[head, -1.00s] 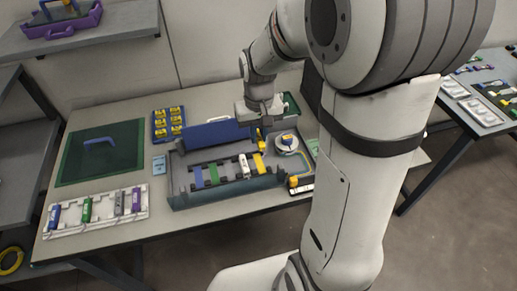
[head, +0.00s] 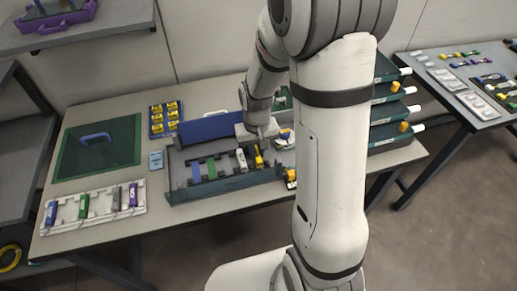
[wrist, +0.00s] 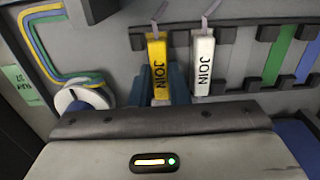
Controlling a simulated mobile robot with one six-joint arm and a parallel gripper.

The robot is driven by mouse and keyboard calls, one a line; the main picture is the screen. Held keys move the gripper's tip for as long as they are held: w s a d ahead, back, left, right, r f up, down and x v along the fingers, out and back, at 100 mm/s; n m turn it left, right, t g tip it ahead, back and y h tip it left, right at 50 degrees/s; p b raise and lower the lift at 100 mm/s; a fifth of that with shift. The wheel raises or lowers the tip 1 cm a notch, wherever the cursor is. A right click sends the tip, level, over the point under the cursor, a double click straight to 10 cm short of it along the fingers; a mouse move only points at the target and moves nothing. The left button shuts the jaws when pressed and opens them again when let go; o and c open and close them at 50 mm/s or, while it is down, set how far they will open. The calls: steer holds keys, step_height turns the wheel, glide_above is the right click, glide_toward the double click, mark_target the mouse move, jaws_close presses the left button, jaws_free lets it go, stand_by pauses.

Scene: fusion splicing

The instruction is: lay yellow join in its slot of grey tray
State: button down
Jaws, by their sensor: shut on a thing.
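The yellow join (head: 258,158) is in my gripper (head: 257,145), over the right end of the slot row in the grey tray (head: 225,186). In the wrist view the yellow join (wrist: 157,68) is lettered JOIN, with a thin lead at its far end. The blue-grey fingers of my gripper (wrist: 170,88) are shut on it. It lines up beside the white join (wrist: 202,65), which lies between black holders. I cannot tell whether the yellow join touches the slot floor; my gripper body hides the near part of the tray.
Blue (wrist: 311,60) and green (wrist: 284,52) strips mark other slots. A white reel (wrist: 84,100) with yellow and blue fibre is at the left in the wrist view. A blue lid (head: 209,127) stands behind the tray. A white rack (head: 95,211) of coloured pieces lies to the left.

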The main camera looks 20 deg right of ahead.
mark_target(257, 154)
steer(key=shift+f, duration=0.2)
steer(key=c, duration=1.4)
jaws_free()
steer(key=shift+r, duration=0.1)
step_height(257, 154, up, 12)
steer(key=p, duration=0.1)
steer(key=s+r+t, duration=0.1)
steer(key=s+r, duration=0.1)
steer(key=s, duration=0.2)
steer(key=s+r, duration=0.2)
steer(key=s, duration=0.3)
steer(key=s+r+t, duration=0.1)
steer(key=s+r, duration=0.1)
steer(key=s, duration=0.3)
steer(key=shift+d+t, duration=0.25)
steer(key=shift+t, duration=0.05)
